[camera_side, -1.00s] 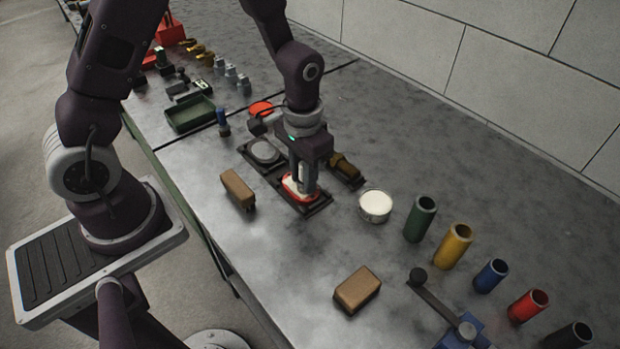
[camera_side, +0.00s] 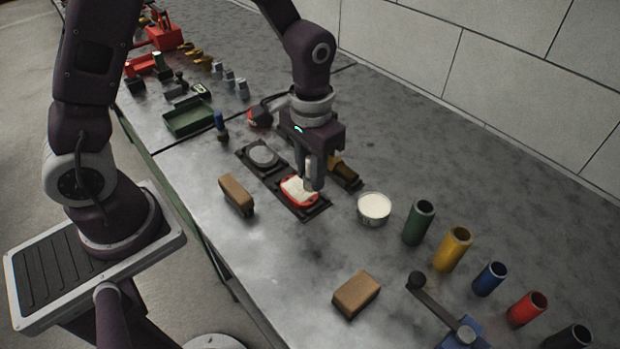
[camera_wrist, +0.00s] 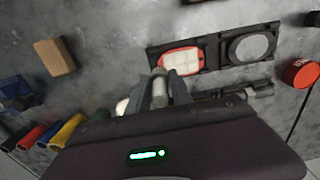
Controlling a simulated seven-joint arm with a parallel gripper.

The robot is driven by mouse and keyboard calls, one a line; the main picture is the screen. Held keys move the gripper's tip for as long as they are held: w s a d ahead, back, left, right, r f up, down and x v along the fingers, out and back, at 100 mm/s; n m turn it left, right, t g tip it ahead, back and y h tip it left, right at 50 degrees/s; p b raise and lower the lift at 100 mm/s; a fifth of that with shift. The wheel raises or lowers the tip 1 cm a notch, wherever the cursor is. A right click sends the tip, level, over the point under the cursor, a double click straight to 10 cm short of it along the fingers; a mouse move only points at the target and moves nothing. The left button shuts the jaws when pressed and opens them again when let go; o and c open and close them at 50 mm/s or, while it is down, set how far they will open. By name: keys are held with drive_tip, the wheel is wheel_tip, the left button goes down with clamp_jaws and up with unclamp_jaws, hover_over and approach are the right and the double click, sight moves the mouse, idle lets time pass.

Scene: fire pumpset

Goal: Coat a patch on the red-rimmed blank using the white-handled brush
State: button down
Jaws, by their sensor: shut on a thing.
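The red-rimmed blank (camera_side: 299,190) lies in a dark square holder on the bench, with a pale, whitish face inside its red rim. It also shows in the wrist view (camera_wrist: 181,62). My gripper (camera_side: 311,180) is just above the blank's right edge in the side view, shut on the white-handled brush (camera_wrist: 160,90). The brush handle shows pale between the fingers in the wrist view. Its bristle end is mostly hidden, so I cannot tell whether it touches the blank. A round tin with white contents (camera_side: 374,208) stands to the right of the blank.
A grey round blank (camera_side: 262,155) sits in the neighbouring holder. Brown blocks (camera_side: 237,195) (camera_side: 357,294) lie left and in front. Coloured cups (camera_side: 453,248) and a blue crank device (camera_side: 462,332) stand at right. A green tray (camera_side: 189,117) is further back.

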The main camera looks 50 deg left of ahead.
drive_tip(key=shift+r, duration=1.85)
